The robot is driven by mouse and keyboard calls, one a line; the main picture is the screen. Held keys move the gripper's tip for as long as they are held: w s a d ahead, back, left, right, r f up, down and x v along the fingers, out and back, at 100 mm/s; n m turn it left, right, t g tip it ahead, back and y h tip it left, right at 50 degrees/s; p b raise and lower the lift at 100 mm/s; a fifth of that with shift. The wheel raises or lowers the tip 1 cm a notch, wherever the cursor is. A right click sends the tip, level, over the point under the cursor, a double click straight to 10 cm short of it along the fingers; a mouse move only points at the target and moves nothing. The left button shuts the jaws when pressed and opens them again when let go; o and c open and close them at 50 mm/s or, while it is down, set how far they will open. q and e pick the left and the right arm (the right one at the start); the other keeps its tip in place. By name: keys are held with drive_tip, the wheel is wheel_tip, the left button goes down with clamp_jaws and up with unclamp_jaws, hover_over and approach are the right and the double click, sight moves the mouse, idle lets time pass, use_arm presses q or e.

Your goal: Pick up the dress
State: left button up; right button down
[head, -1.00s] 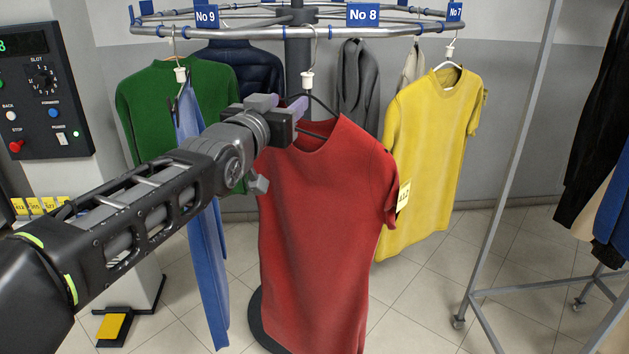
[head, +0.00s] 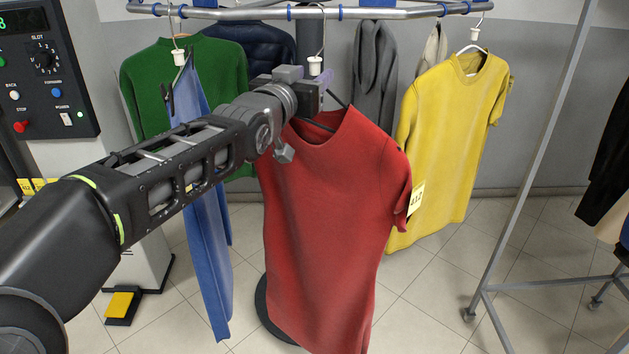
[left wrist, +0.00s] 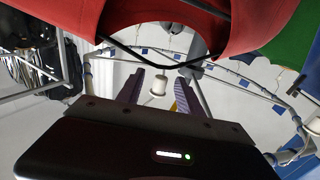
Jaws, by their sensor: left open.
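The red dress (head: 335,220) hangs on a dark hanger (head: 337,97) from the rail, with a pale number tag (head: 416,199) at its sleeve. My left gripper (head: 321,84) is at the top of this hanger, just below its white hook collar (head: 315,66). In the left wrist view its two purple fingers (left wrist: 160,93) are apart, with the white collar (left wrist: 158,84) showing between them. The red cloth (left wrist: 170,18) and dark hanger bar show above the fingers. I cannot tell whether the fingers touch the hanger. My right gripper is not in view.
A blue garment (head: 208,240) hangs close on the left, with a green sweater (head: 160,85) behind it. A yellow shirt (head: 450,150) hangs to the right. The round conveyor rail (head: 400,12) runs above. A control panel (head: 45,80) stands at left, a wheeled rack (head: 530,170) at right.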

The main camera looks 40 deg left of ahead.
use_arm(q)
drive_tip(key=shift+w+a, duration=0.1)
drive_tip(key=shift+w, duration=0.1)
drive_tip(key=shift+w, duration=0.2)
drive_tip(key=p+x, duration=0.3)
drive_tip(key=x, duration=0.2)
drive_tip(key=shift+s, duration=0.1)
idle(0.4)
clamp_jaws()
idle(1.3)
